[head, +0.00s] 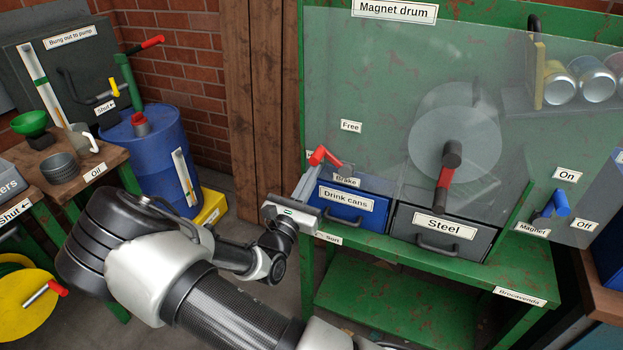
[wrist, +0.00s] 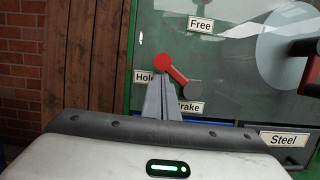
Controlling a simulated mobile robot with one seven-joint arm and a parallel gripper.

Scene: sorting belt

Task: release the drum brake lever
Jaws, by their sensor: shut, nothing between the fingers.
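The brake lever (head: 322,157) has a red handle and a dark pivot, on the green magnet drum panel above the "Brake" label. Its handle points up and left, toward the "Hold" label (wrist: 144,77) and away from the "Free" label (head: 351,126). The lever also shows in the wrist view (wrist: 174,70). My gripper (wrist: 161,78) is shut and empty. In the wrist view its fingertips appear just below the red handle end and partly cover the "Hold" label; whether they touch the lever I cannot tell. In the head view my gripper (head: 303,186) is low and left of the lever.
Below the lever are the blue "Drink cans" drawer (head: 350,204) and the grey "Steel" drawer (head: 440,233). A wooden post (head: 256,90) is left of the panel.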

